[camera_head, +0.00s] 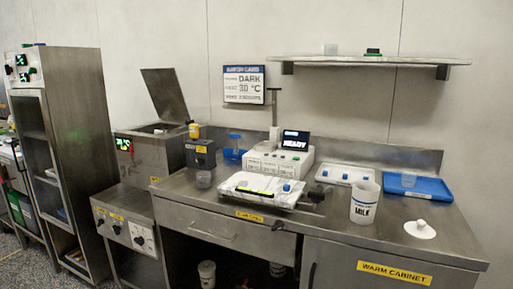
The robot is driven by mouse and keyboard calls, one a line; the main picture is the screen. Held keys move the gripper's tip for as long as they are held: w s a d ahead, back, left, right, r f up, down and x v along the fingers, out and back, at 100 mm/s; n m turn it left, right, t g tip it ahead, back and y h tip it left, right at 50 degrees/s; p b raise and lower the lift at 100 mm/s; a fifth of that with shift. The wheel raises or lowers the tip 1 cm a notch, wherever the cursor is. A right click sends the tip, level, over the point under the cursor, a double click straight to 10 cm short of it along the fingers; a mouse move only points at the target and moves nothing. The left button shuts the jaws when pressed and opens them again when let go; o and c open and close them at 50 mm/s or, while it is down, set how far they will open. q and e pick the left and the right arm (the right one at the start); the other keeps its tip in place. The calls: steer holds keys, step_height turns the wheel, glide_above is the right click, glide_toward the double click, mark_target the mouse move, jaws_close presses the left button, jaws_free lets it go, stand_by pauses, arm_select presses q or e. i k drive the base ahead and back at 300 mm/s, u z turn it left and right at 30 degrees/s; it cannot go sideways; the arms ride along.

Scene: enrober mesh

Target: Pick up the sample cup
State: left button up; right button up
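Several small clear cups are in view, and I cannot tell which is the sample cup. One clear cup (204,179) stands on the steel counter in front of a dark grey box. Another small clear container (408,179) is on the blue tray (434,190) at the right. A third small pale container (330,49) stands on the wall shelf. Neither of my grippers is in view.
A white jug marked MILK (364,203) and a white lid-like disc with a knob (420,230) stand on the right of the counter (330,236). A white machine reading READY (279,161) stands behind a white tray-like unit (262,190).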

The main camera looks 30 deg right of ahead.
mark_target(203, 178)
steer(key=z, duration=0.35)
steer(key=i, duration=1)
